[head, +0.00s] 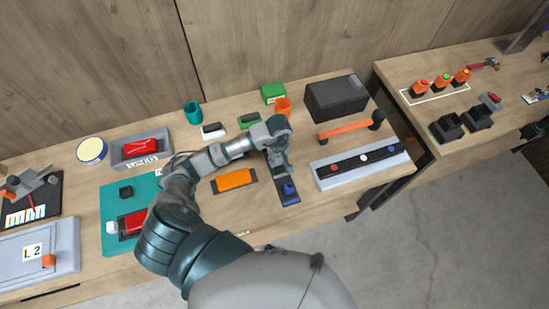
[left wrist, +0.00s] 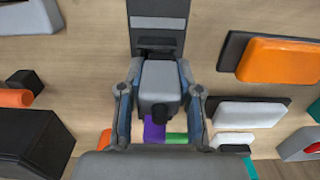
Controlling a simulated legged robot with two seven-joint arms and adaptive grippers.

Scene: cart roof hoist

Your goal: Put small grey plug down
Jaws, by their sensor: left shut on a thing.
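My left gripper (head: 279,160) reaches over the dark strip (head: 287,198) near the front middle of the table. In the left wrist view its two fingers (left wrist: 160,100) close on both sides of a small grey block, which I take for the small grey plug (left wrist: 160,82). A black knob-like part sits at the block's near end. The dark strip also shows beyond the block in the left wrist view (left wrist: 158,8). I cannot tell whether the block touches the strip. In the head view the gripper hides the plug. My right gripper is not in view.
A black box (head: 336,98) and an orange-handled bar (head: 345,129) stand behind. The front edge has bare wood.

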